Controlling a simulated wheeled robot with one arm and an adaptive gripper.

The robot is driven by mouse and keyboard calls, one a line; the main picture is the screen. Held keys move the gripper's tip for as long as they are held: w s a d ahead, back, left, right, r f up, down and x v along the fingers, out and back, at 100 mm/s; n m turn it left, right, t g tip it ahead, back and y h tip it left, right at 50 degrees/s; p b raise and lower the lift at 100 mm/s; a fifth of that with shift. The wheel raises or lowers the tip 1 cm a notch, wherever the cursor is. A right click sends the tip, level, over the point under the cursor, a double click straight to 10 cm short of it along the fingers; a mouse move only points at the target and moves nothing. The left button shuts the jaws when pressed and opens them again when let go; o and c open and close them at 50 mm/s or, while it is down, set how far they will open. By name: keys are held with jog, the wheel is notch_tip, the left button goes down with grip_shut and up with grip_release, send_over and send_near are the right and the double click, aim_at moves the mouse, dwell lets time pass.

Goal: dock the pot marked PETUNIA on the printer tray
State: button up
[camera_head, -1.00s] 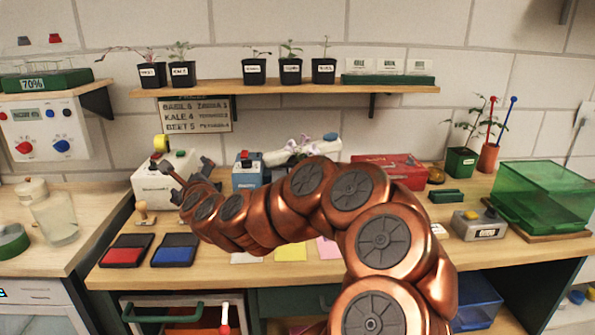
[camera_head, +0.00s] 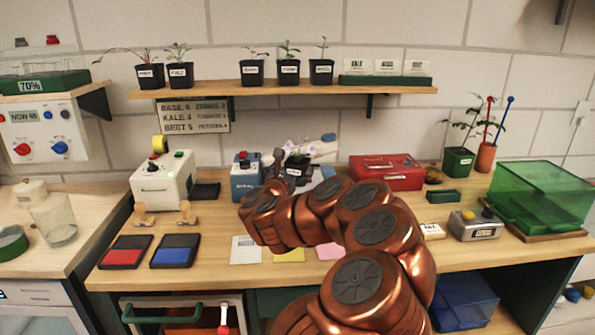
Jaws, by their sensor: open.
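A dark pot (camera_head: 297,167) with a white label and a leafy plant with pale flowers stands at the back middle of the bench. Its label is too small to read, so I cannot confirm PETUNIA. My gripper (camera_head: 287,176) is open in front of this pot, its fingers partly hidden by my copper arm. I cannot tell whether the fingers touch the pot. A cream machine (camera_head: 160,188) with a yellow roll on top stands at the left, probably the printer. A flat black tray (camera_head: 207,190) lies at its right side and looks empty.
A blue device (camera_head: 245,178) stands between the cream machine and the pot. A red box (camera_head: 388,172) is to the right. Wooden stamps (camera_head: 185,217) and red (camera_head: 127,251) and blue (camera_head: 175,250) pads lie front left. Several other pots sit on the shelf (camera_head: 215,92).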

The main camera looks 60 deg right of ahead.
aim_at(298, 160)
jog(key=shift+f+p+x, duration=0.15)
jog(key=shift+p+x, duration=0.25)
jog(key=shift+x, duration=0.85)
jog(key=shift+f+p+x, duration=0.1)
jog(key=shift+p+x, duration=0.3)
jog(key=shift+x, duration=0.85)
jog(key=c, duration=1.5)
jog(key=shift+r, duration=0.1)
jog(key=shift+r, duration=0.1)
jog(key=shift+r+b, duration=0.4)
jog(key=shift+r, duration=1.05)
jog(key=shift+a+r, duration=0.15)
jog(key=shift+r, duration=0.05)
jog(key=w+a+r+b+v, duration=0.1)
jog(key=w+b+v, duration=0.1)
jog(key=v, duration=1.3)
jog(key=shift+w+r+b, duration=0.3)
jog(key=shift+w+b, duration=0.1)
jog(key=shift+w, duration=0.15)
jog(key=shift+a, duration=0.15)
